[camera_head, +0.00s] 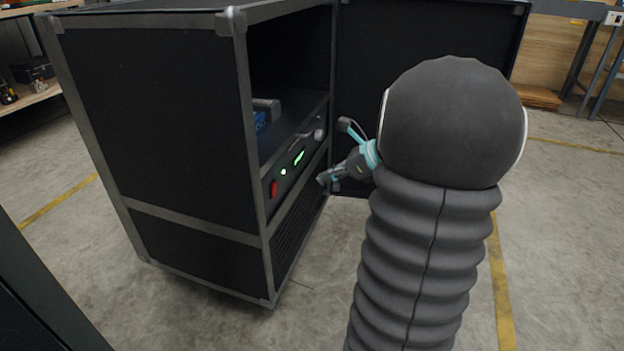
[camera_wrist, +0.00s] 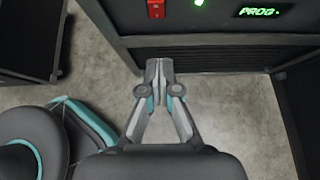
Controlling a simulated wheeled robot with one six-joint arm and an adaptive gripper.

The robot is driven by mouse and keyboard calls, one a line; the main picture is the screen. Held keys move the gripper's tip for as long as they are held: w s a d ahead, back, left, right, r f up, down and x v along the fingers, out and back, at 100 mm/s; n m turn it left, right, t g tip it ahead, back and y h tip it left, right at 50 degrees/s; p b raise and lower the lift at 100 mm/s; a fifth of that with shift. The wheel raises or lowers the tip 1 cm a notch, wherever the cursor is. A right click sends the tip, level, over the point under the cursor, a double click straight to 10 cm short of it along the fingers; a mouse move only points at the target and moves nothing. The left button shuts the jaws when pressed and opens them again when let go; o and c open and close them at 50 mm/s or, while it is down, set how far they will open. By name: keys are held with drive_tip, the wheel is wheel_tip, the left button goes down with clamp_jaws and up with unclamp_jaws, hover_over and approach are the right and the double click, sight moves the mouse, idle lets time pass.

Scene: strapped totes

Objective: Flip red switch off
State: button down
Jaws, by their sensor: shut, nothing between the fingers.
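The red switch (camera_head: 274,188) sits at the left end of a dark control panel on the front of a black cabinet. In the wrist view the red switch (camera_wrist: 156,9) shows at the top edge, up and slightly left of the fingertips. Whether it is on or off is hard to tell. My gripper (camera_head: 322,182) is in front of the panel, to the right of the switch and apart from it. In the wrist view my gripper (camera_wrist: 159,66) has its fingertips together with nothing between them, below the panel's level in the picture.
A green light (camera_head: 283,172) and a green display (camera_head: 299,157) reading "PROG" sit right of the switch, with a knob (camera_head: 319,134) farther along. The black cabinet (camera_head: 160,120) has a door (camera_head: 350,60) open at the back right. A blue object (camera_head: 260,121) lies inside. Concrete floor is clear in front.

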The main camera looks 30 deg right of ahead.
sight(276, 189)
drive_tip(key=x, duration=0.3)
drive_tip(key=r+b+x, duration=0.1)
drive_tip(key=x, duration=0.3)
drive_tip(key=w+b+x, duration=0.1)
drive_tip(key=x, duration=0.2)
drive_tip(key=shift+w+a, duration=0.15)
drive_tip(key=shift+a, duration=0.4)
drive_tip(key=shift+w+a+r, duration=0.15)
drive_tip(key=shift+w+a, duration=0.25)
drive_tip(key=shift+w, duration=0.15)
